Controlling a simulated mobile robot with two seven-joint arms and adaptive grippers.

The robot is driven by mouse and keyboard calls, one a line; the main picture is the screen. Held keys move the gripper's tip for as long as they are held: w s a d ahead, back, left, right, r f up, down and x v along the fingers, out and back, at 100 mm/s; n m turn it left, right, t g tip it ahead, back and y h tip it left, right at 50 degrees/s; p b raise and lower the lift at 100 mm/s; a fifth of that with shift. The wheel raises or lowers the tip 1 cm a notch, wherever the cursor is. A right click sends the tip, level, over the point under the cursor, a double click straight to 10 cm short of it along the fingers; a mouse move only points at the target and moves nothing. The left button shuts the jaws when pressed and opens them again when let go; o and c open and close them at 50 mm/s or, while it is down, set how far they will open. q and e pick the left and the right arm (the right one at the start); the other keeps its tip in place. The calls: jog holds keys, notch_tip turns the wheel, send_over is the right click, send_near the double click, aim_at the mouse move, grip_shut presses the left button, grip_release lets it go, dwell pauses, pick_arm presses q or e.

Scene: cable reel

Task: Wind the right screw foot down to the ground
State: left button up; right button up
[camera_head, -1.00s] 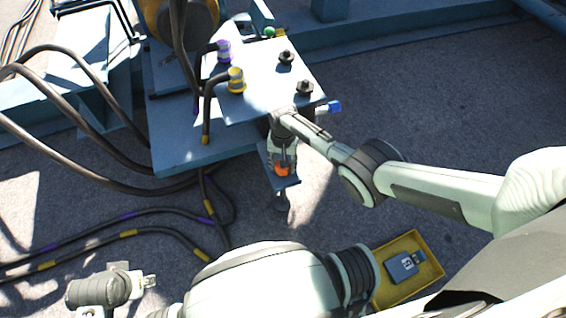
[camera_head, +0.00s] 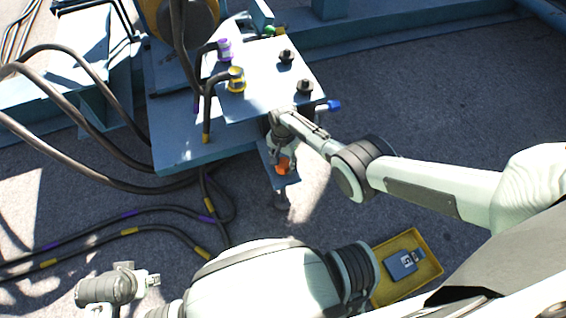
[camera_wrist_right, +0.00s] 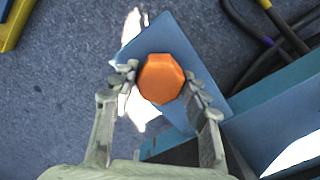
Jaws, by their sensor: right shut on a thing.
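The orange knob (camera_head: 283,165) of the screw foot sits on a blue bracket plate (camera_head: 287,182) below the front of the blue reel frame. My right gripper (camera_head: 282,160) is shut on the orange knob. In the right wrist view the octagonal orange knob (camera_wrist_right: 161,78) lies between the two fingers (camera_wrist_right: 160,84), above the blue plate (camera_wrist_right: 180,35). My left gripper (camera_head: 153,280) is at the lower left, away from the reel; its finger opening is too small to judge.
A panel (camera_head: 262,85) with yellow and purple cable plugs stands above the bracket. A blue-ended handle (camera_head: 333,105) juts out to its right. Black cables (camera_head: 130,215) lie on the ground at left. A yellow tray (camera_head: 433,270) with a blue device stands at lower right.

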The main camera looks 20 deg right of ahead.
aim_at(284, 163)
jog(key=o, duration=1.1)
jog(key=shift+r, duration=0.1)
notch_tip(284, 163, up, 12)
jog(key=shift+d, duration=0.15)
